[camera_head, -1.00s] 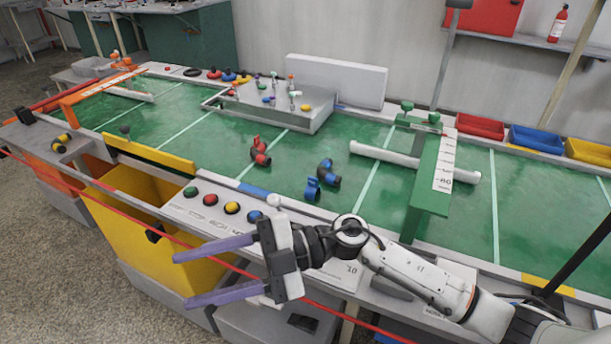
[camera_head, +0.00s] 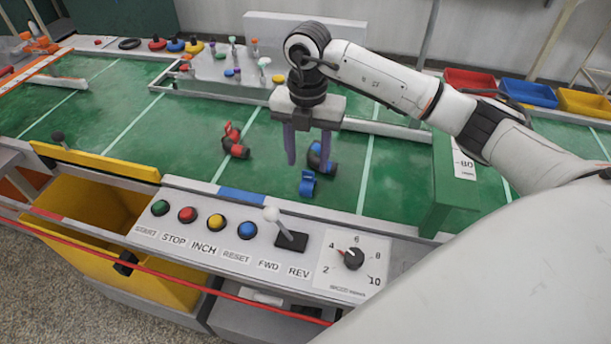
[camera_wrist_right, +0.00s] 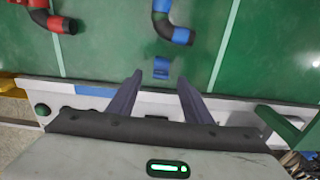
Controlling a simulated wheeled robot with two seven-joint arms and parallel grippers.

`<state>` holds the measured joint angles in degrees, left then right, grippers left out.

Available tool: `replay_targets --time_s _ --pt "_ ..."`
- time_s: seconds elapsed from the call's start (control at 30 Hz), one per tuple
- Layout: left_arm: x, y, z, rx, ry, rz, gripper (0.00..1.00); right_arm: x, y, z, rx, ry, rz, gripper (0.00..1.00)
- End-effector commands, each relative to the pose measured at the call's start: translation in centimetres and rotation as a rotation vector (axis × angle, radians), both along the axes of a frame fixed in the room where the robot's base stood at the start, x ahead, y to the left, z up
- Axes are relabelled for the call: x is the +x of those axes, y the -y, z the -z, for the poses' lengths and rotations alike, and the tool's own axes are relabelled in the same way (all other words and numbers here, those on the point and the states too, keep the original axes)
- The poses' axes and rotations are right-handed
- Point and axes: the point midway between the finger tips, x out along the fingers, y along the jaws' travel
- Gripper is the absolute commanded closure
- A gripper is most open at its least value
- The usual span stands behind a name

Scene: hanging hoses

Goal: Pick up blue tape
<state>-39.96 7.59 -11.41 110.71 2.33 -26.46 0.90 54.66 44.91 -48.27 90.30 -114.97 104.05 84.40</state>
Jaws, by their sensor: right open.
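The blue tape (camera_head: 308,184) is a small blue roll-like piece on the green belt near its front edge. In the wrist view the blue tape (camera_wrist_right: 161,68) lies just beyond my right fingertips, between their lines. My right gripper (camera_head: 307,161) points down over the belt with its two purple fingers apart and empty. In the wrist view the right gripper (camera_wrist_right: 160,77) is also open. A black hose elbow with blue ends (camera_head: 321,158) lies just behind the tape, partly hidden by a finger. My left gripper is not in view.
A black hose elbow with red ends (camera_head: 234,142) lies to the left. A control panel (camera_head: 200,240) with buttons and a lever (camera_head: 285,230) runs along the front. A green stand (camera_head: 448,190) is at the right. A grey fixture (camera_head: 220,72) stands behind.

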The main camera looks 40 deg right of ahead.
Motion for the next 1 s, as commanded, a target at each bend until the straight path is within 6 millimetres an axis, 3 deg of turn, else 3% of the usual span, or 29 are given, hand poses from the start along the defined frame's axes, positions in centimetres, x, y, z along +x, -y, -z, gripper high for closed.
replay_targets --time_s 0.4,0.73,1.0 --pt "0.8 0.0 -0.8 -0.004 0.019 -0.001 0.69 -0.4 0.0 4.9 0.003 -0.001 -0.001 0.55" --pt "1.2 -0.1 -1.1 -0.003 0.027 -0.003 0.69 -0.4 0.0 5.6 0.003 0.002 -0.003 0.55" --pt "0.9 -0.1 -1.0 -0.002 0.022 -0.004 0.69 -0.4 0.0 5.6 0.003 0.002 -0.003 0.98"
